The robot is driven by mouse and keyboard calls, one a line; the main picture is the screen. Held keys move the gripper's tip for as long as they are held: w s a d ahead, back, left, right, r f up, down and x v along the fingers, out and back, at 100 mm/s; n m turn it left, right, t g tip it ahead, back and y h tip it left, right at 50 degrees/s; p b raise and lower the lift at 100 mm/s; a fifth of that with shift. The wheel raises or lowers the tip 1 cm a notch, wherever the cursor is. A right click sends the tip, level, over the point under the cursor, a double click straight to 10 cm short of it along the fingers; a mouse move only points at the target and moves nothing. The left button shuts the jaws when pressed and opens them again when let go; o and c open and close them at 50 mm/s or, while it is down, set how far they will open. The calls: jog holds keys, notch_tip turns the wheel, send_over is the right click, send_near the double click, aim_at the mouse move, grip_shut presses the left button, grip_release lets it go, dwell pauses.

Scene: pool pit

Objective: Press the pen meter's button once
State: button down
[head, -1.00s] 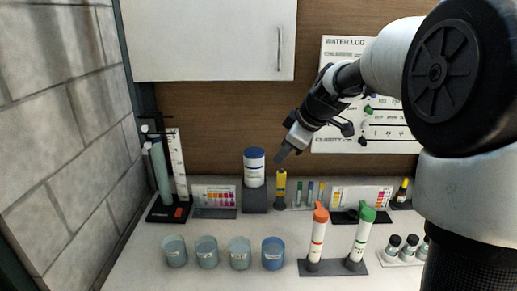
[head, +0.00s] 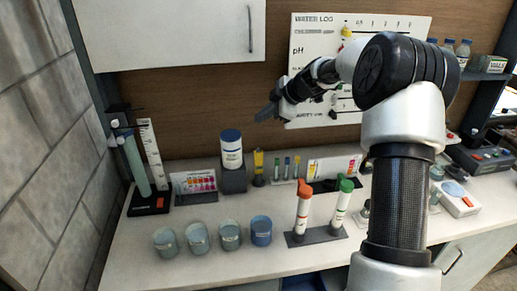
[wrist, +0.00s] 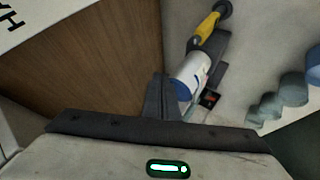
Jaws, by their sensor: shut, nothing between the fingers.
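The pen meter appears to be the yellow pen-like device (head: 258,163), upright in a small dark stand at the back of the counter. In the wrist view it is the yellow body (wrist: 208,28) beyond a blue-lidded white bottle. Its button cannot be made out. My gripper (head: 266,113) is shut and empty, in the air above the pen meter and apart from it. In the wrist view my gripper's closed fingers (wrist: 161,98) point toward the area of the bottle.
The white bottle (head: 231,152) stands on a dark block just left of the pen meter. Small vials (head: 286,166) stand to its right. Several cups (head: 197,238) and two capped tubes, orange (head: 303,214) and green (head: 342,206), stand in front. A cabinet (head: 170,30) hangs above left.

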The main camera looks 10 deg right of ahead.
jog(key=shift+f, duration=0.15)
jog(key=b, duration=0.4)
send_over(262, 152)
notch_tip(262, 152, down, 8)
jog(key=shift+a, duration=0.1)
jog(key=shift+f+b, duration=0.3)
jog(key=shift+b, duration=0.2)
jog(key=shift+f+b, duration=0.9)
jog(key=shift+b, duration=0.95)
dwell(1.8)
jog(key=shift+r, duration=0.95)
jog(key=shift+r, duration=0.1)
jog(key=shift+r+p, duration=0.7)
jog(key=shift+r, duration=1.7)
